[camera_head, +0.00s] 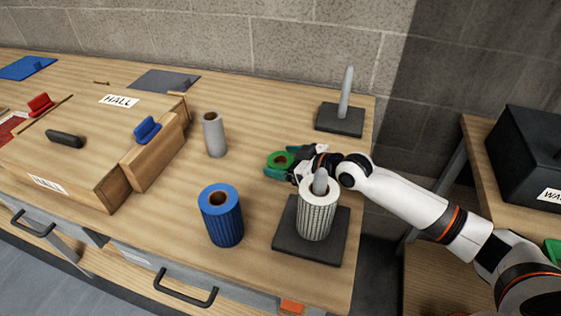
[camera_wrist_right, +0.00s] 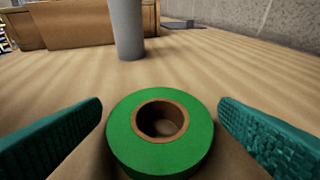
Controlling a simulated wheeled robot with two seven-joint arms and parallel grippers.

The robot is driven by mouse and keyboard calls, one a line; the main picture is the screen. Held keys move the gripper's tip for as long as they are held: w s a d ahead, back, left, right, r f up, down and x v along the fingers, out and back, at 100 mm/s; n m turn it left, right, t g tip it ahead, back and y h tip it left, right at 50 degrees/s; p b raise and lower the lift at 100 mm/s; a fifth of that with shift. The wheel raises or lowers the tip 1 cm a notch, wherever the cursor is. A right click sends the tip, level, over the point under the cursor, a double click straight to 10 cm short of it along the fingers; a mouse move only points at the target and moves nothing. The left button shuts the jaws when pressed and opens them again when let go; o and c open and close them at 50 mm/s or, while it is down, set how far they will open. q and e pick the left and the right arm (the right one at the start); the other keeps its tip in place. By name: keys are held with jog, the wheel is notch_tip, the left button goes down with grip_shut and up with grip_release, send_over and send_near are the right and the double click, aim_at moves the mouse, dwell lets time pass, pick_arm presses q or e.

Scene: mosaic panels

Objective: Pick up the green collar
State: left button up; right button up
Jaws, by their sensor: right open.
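The green collar (camera_head: 279,160) is a short green ring with a brown core, lying on the wooden table in the head view. In the right wrist view the green collar (camera_wrist_right: 160,134) sits between the two teal fingers. My right gripper (camera_head: 284,164) is open around it, with a visible gap on each side in the wrist view (camera_wrist_right: 160,135). In the head view part of the collar is hidden by the gripper. My left gripper is not in view.
A grey roll (camera_head: 214,134) stands beyond the collar. A blue roll (camera_head: 222,216) and a white ribbed roll (camera_head: 317,217) on a post with a dark base (camera_head: 290,243) stand nearer. An empty post (camera_head: 346,92) is behind. A wooden box (camera_head: 95,165) is left.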

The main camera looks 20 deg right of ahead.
jog(key=c, duration=1)
jog(key=shift+c, duration=0.2)
jog(key=shift+r, duration=0.15)
